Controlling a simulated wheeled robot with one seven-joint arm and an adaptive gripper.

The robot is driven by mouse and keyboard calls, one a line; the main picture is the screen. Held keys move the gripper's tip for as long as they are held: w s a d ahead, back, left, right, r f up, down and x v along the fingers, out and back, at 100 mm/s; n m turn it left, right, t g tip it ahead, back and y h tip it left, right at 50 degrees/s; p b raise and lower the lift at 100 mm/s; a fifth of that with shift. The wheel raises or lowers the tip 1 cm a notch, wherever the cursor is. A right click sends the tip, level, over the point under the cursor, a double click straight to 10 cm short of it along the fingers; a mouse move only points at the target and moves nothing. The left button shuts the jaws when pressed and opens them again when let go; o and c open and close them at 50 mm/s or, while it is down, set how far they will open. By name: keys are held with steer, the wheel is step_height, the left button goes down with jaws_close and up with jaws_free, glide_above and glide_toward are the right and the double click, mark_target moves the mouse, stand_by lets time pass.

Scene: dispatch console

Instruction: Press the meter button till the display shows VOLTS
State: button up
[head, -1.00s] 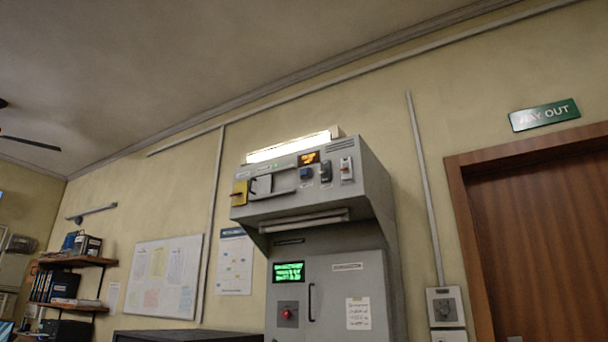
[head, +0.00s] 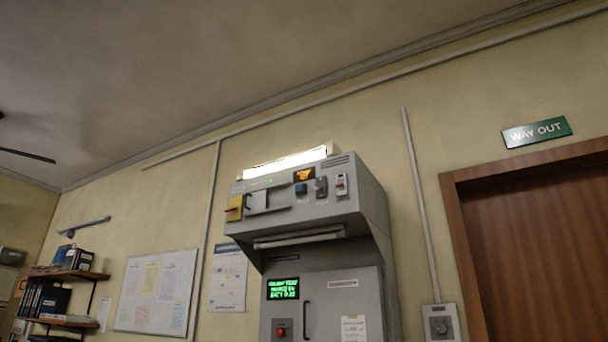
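The grey console cabinet (head: 318,262) stands against the wall, right of centre in the head view. Its sloped upper panel carries a small amber display (head: 304,174), whose text is too small to read. Just below the display is a blue button or knob (head: 301,189), and to its right a dark switch-like control (head: 321,187). Which of these is the meter button I cannot tell. A green-lit screen (head: 283,288) sits on the lower part, with text I cannot read surely. My gripper is not in view.
A red button (head: 281,332) and a vertical handle are on the lower cabinet. A yellow switch (head: 235,208) is at the panel's left end. A brown door (head: 535,250) under a WAY OUT sign (head: 537,132) is at right. Shelves with binders (head: 72,257) and a whiteboard (head: 157,291) are at left.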

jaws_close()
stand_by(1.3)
